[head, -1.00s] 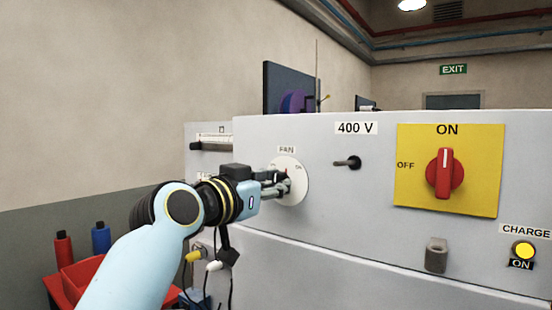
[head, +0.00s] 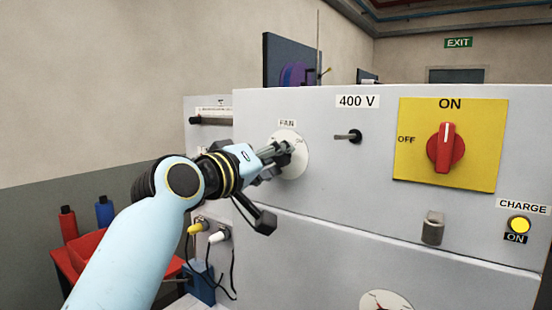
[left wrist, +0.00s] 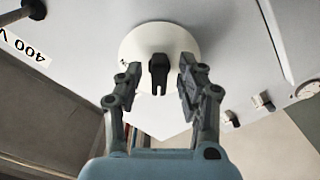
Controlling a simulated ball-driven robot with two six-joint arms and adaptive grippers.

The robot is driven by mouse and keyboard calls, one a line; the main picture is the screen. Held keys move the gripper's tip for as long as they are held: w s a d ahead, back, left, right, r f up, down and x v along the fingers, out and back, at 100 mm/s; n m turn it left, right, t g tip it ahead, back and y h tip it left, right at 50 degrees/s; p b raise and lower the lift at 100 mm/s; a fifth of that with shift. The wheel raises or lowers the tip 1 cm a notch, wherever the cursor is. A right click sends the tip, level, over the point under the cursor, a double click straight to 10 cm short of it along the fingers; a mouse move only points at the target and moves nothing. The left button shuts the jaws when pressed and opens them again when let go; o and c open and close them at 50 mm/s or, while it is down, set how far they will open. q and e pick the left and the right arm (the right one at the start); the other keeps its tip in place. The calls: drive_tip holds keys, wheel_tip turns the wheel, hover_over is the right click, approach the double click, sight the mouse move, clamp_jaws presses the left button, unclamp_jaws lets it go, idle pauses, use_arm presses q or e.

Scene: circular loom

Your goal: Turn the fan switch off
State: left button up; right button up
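The fan switch is a round white dial (head: 296,165) under a "FAN" label on the grey cabinet front. In the left wrist view, its dark knob (left wrist: 158,72) stands out from the white disc (left wrist: 135,45). My left gripper (head: 284,149) is in front of the dial and hides its knob in the head view. In the left wrist view the two fingers of the gripper (left wrist: 160,80) are spread, one on each side of the knob, with a gap on both sides. I cannot tell how deep the knob lies between them. My right gripper is not in view.
Right of the dial are a small toggle lever (head: 348,137), a red rotary switch (head: 446,148) on a yellow plate, and a lit yellow charge lamp (head: 519,226). Plugs with cables (head: 207,232) hang below my left arm. A red bin (head: 80,250) stands at the lower left.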

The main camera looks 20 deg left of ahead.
use_arm(q)
drive_tip(key=shift+s, duration=0.1)
drive_tip(key=v, duration=0.6)
drive_tip(key=shift+s+a, duration=0.15)
drive_tip(key=shift+s, duration=0.25)
drive_tip(key=shift+o, duration=0.4)
idle(0.8)
